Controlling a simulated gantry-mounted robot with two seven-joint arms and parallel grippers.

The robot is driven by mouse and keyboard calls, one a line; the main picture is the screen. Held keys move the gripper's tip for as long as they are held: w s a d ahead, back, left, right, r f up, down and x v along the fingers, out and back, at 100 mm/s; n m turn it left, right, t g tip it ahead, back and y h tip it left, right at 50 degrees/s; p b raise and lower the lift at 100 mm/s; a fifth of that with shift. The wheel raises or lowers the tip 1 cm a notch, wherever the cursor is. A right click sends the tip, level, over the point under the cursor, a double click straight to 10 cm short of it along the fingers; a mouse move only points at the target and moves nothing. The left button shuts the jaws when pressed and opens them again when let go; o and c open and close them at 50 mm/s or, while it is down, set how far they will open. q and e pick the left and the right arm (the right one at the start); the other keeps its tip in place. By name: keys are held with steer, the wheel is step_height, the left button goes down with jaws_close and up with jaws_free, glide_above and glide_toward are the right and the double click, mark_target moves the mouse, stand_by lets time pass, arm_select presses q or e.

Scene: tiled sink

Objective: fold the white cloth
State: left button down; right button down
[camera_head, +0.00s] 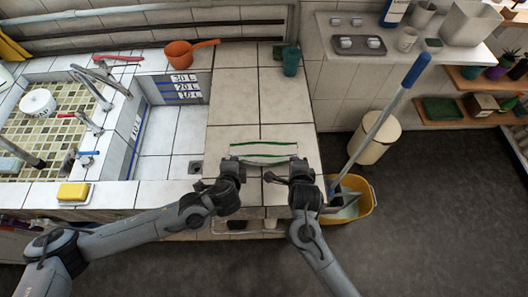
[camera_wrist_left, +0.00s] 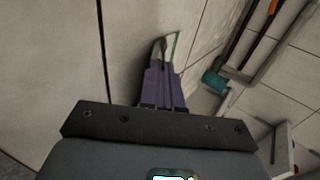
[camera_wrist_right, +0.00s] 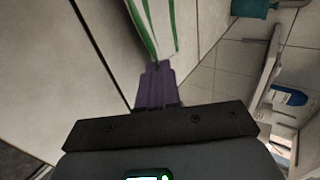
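The white cloth (camera_head: 263,150) has green stripes and shows as a narrow band across the tiled counter, between my two grippers. My left gripper (camera_head: 238,162) is at its left end and my right gripper (camera_head: 297,165) at its right end. In the left wrist view the purple fingers (camera_wrist_left: 163,72) are close together at a small piece of cloth (camera_wrist_left: 171,46). In the right wrist view the fingers (camera_wrist_right: 157,75) are close together on the end of the striped cloth (camera_wrist_right: 158,25). The grippers hide the cloth's ends in the head view.
A yellow mop bucket (camera_head: 362,200) stands right of the counter. The tiles behind the cloth are clear.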

arm_select(q)
steer(key=shift+s+a+f+t, duration=0.1)
steer(key=shift+s+f+t, duration=0.1)
steer(key=shift+t, duration=0.1)
arm_select(e)
steer(key=shift+s+f+t, duration=0.2)
steer(key=shift+s+t, duration=0.05)
steer(key=shift+t, duration=0.05)
arm_select(q)
steer(key=c, duration=1)
jaws_free()
arm_select(e)
steer(key=c, duration=1)
jaws_free()
arm_select(q)
steer(key=s+r, duration=0.6)
steer(key=r, duration=0.3)
arm_select(e)
steer(key=s+r, duration=0.6)
steer(key=r, duration=0.3)
